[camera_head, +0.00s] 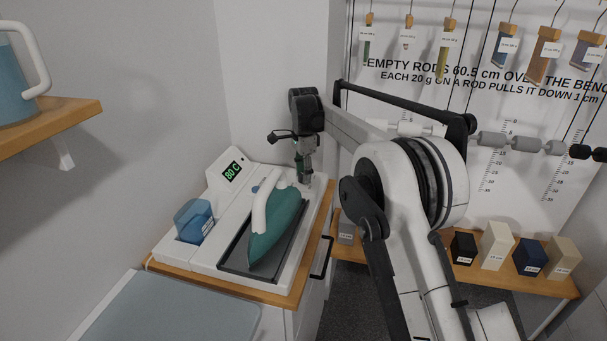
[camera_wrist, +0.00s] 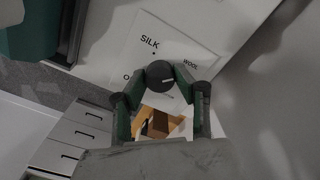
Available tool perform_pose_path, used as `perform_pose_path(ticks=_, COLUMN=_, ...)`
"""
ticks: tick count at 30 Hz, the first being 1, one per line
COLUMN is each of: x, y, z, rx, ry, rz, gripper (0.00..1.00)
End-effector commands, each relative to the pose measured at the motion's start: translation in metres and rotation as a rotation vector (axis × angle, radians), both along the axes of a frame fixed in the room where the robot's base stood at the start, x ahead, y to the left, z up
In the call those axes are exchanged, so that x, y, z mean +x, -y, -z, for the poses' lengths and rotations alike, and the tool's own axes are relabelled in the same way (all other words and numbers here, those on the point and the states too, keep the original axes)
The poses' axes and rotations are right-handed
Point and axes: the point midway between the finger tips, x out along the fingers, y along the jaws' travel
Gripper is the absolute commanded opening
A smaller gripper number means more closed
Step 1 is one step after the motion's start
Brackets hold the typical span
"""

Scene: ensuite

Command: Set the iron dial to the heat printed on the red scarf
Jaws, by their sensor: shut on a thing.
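My gripper (camera_head: 304,178) points down at the back right of the white iron station (camera_head: 222,257). In the wrist view its two green-padded fingers (camera_wrist: 162,82) are shut on the dark round dial (camera_wrist: 158,71), one on each side. A white mark on the dial points roughly right in that view. The label SILK (camera_wrist: 150,42) is above the dial and WOOL (camera_wrist: 190,65) to its right. A third label at left starts with O, the rest hidden. The teal iron (camera_head: 276,231) rests on its dark plate. The station's display (camera_head: 232,170) reads 80 C. No red scarf is in view.
A blue water tank (camera_head: 195,219) sits at the station's left. A wooden shelf (camera_head: 45,128) with a blue jug (camera_head: 15,75) juts from the left wall. A light-blue padded surface (camera_head: 175,308) lies in front. Labelled blocks stand on a low bench (camera_head: 550,283) at right, below hanging rods.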

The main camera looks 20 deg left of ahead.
Motion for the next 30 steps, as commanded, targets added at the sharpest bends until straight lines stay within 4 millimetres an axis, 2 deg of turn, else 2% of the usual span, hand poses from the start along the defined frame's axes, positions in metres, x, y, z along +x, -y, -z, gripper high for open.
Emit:
perform_pose_path(ticks=1, x=0.000, y=0.000, z=-0.001, rx=0.001, ry=0.001, rz=0.000, gripper=0.02)
perform_pose_path(ticks=2, x=0.000, y=0.000, z=-0.001, rx=0.001, ry=0.001, rz=0.000, gripper=0.32)
perform_pose_path(ticks=5, x=0.000, y=0.000, z=-0.001, rx=0.001, ry=0.001, rz=0.000, gripper=0.46)
perform_pose_path(ticks=13, x=0.000, y=0.000, z=-0.001, rx=0.000, ry=0.000, rz=-0.001, gripper=0.47)
perform_pose_path(ticks=17, x=0.000, y=0.000, z=-0.009, rx=0.000, ry=0.000, rz=-0.001, gripper=0.47)
perform_pose_path(ticks=20, x=0.000, y=0.000, z=-0.023, rx=0.000, ry=0.000, rz=-0.001, gripper=0.47)
perform_pose_path(ticks=30, x=0.000, y=0.000, z=-0.089, rx=0.001, ry=0.001, rz=-0.001, gripper=0.47)
